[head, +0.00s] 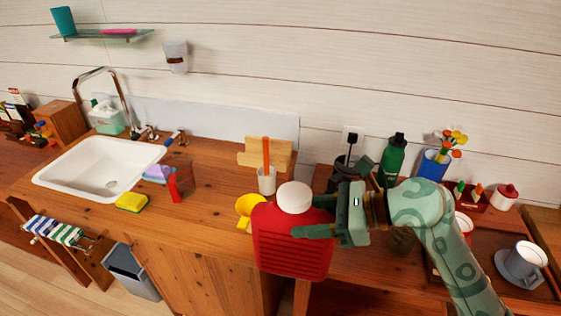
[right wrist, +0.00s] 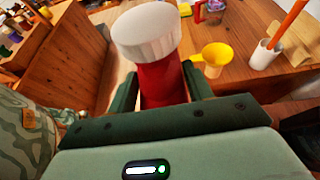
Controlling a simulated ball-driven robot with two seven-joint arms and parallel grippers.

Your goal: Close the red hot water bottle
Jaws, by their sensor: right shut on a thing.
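The red hot water bottle (head: 291,245) is upright at the front edge of the wooden counter, its ribbed body facing me. A large white cap (head: 294,197) sits on top of its neck; I cannot tell how tightly. My right gripper (head: 315,216) comes in from the right and is shut on the bottle's neck just below the cap. In the right wrist view the fingers stand on both sides of the red neck (right wrist: 161,84), and the white cap (right wrist: 147,32) is above them. My left gripper is not in view.
A yellow funnel (head: 248,208) stands close to the bottle's left, and a white cup (head: 267,181) with an orange stick is behind it. A white sink (head: 99,168) is at the left. A green bottle (head: 394,158), a blue cup (head: 433,166) and a grey mug (head: 522,264) are at the right.

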